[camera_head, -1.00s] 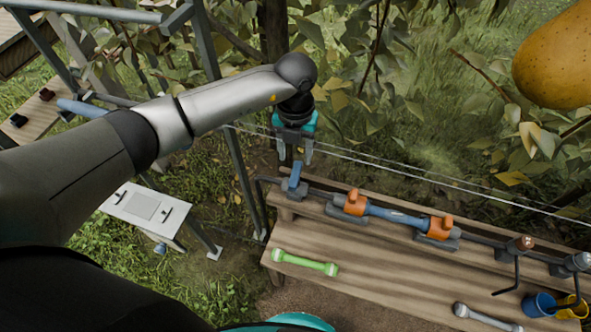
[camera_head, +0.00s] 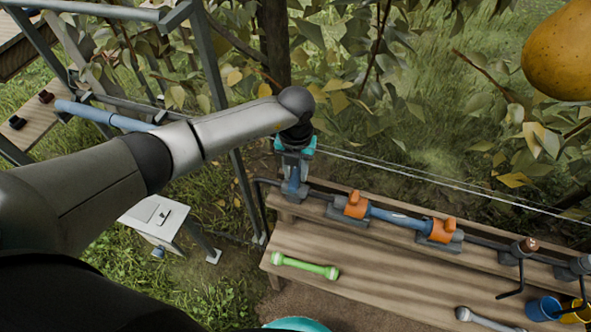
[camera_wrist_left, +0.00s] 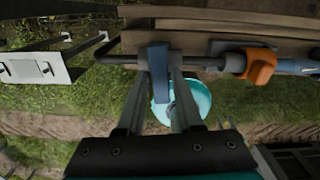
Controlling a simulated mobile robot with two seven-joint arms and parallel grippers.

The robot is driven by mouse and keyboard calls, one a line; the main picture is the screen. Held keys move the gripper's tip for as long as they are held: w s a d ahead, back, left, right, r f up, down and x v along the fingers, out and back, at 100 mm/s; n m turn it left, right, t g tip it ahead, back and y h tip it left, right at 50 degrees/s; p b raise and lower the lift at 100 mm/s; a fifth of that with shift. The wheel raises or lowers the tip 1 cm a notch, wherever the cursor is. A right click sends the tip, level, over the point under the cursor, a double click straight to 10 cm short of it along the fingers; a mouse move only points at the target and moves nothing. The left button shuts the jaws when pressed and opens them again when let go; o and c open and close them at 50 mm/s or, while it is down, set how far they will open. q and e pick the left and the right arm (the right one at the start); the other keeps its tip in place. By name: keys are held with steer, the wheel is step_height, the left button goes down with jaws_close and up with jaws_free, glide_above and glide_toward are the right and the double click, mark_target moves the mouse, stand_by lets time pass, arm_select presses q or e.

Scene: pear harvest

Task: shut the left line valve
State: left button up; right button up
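The left line valve's blue lever (camera_head: 294,188) stands at the left end of the pipe along the bench's back ledge. My left gripper (camera_head: 294,172) points down over it. In the left wrist view the blue lever (camera_wrist_left: 159,72) stands between the two fingers of my left gripper (camera_wrist_left: 160,78). The fingers are apart, one on each side of it, with their tips close to its sides. I cannot tell whether they touch it. My right gripper is not in view.
A green bar (camera_head: 305,265) and a grey bar (camera_head: 486,319) lie on the wooden bench (camera_head: 375,280). A blue cup (camera_head: 543,308) stands at right. Wires and branches run behind.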

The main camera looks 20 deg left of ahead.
mark_target(295, 175)
arm_select(q)
jaws_close()
steer(key=shift+m, duration=0.8)
steer(key=shift+o, duration=2)
jaws_free()
steer(key=shift+r, duration=0.1)
step_height(295, 175, up, 15)
steer(key=p, duration=0.2)
